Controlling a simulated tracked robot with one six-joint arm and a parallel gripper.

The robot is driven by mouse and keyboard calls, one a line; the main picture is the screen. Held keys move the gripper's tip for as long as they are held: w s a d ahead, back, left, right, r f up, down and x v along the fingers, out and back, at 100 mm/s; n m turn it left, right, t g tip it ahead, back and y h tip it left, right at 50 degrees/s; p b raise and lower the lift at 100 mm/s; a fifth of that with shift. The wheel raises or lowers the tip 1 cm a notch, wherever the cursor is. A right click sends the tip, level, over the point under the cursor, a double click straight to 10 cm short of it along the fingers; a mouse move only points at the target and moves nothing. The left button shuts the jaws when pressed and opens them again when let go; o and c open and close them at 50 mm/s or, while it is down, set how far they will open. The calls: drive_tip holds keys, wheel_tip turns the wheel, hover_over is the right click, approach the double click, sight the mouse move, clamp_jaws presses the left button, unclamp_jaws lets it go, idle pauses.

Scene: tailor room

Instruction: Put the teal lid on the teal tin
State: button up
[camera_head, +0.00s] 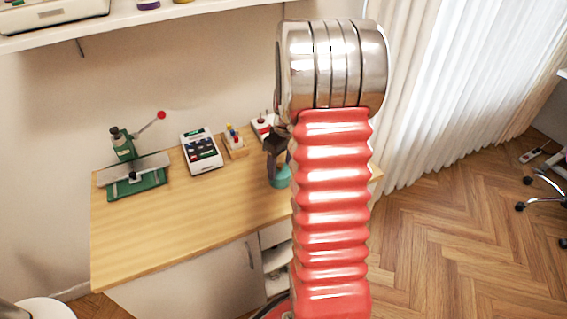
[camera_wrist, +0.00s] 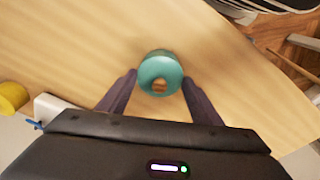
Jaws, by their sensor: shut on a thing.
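A round teal piece (camera_wrist: 148,72), which looks like the teal lid, is between the fingertips of my gripper (camera_wrist: 160,78) in the wrist view. It has a small brown spot near its middle; I cannot tell whether that is a knob or a hole. The fingers are on either side of it. In the head view, teal shows (camera_head: 281,178) just under my dark gripper (camera_head: 277,158), over the right part of the wooden table. I cannot make out the lid and the teal tin as two separate things; my red arm hides part of this area.
The wooden table (camera_head: 170,225) is clear at its middle and front left. A green press (camera_head: 137,180), a white calculator-like device (camera_head: 201,151), a small wooden holder (camera_head: 236,146) and a white item (camera_head: 262,126) stand along the back. A yellow thing (camera_wrist: 12,97) shows at left in the wrist view.

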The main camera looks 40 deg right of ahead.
drive_tip(key=shift+f, duration=0.15)
drive_tip(key=o, duration=0.7)
drive_tip(key=shift+o, duration=0.2)
drive_tip(key=shift+r, duration=1.5)
wheel_tip(320, 180, up, 8)
drive_tip(key=s, duration=0.1)
drive_tip(key=shift+d, duration=0.1)
idle(0.5)
